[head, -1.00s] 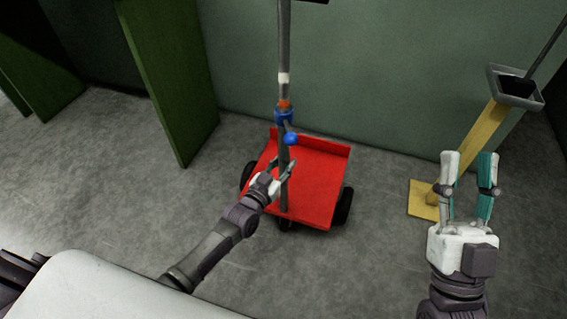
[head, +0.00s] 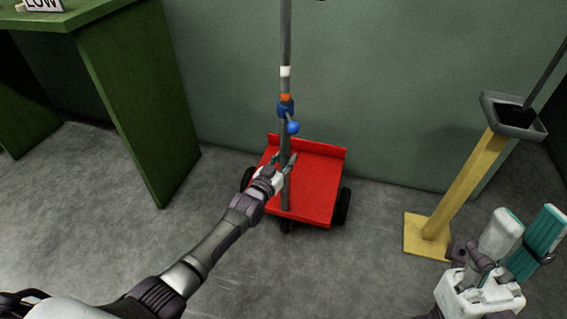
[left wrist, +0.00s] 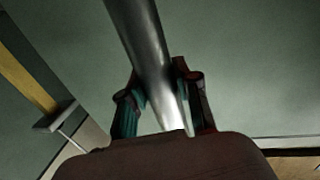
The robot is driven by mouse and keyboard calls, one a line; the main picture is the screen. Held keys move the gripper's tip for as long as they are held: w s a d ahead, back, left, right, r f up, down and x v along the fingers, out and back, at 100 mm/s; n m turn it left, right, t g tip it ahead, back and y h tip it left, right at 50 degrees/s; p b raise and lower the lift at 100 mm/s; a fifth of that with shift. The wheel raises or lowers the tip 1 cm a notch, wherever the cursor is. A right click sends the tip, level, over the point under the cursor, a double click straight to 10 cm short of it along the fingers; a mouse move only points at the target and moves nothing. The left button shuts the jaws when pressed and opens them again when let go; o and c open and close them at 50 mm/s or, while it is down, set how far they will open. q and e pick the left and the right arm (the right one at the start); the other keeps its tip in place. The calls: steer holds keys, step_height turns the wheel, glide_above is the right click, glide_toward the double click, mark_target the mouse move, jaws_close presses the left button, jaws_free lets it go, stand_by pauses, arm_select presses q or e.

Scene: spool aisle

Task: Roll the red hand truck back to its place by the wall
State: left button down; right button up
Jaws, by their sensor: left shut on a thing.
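The red hand truck (head: 315,190) stands upright on the floor, its back edge close to the green wall. Its tall grey pole (head: 286,45) carries a white band, an orange band and a blue clamp with a blue knob (head: 293,127). My left gripper (head: 287,165) is shut on the pole, below the blue clamp. In the left wrist view the pole (left wrist: 148,50) runs between the two fingers (left wrist: 160,100). My right gripper (head: 527,225) is open and empty at the lower right, apart from the truck.
A green bench (head: 140,100) with a sign (head: 42,5) on top stands to the left. A yellow post (head: 462,185) with a grey tray (head: 515,116) on top stands to the right of the truck. Grey floor lies clear in front.

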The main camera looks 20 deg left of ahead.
arm_select(q)
steer(key=shift+w+r, duration=0.2)
steer(key=shift+r, duration=0.1)
steer(key=c, duration=1.1)
jaws_free()
steer(key=o, duration=0.3)
steer(key=shift+w+f, duration=0.1)
steer(key=shift+f, duration=0.1)
steer(key=shift+s+a+f, duration=0.1)
steer(key=shift+s+f, duration=0.05)
steer(key=shift+s, duration=0.35)
steer(key=v, duration=1.1)
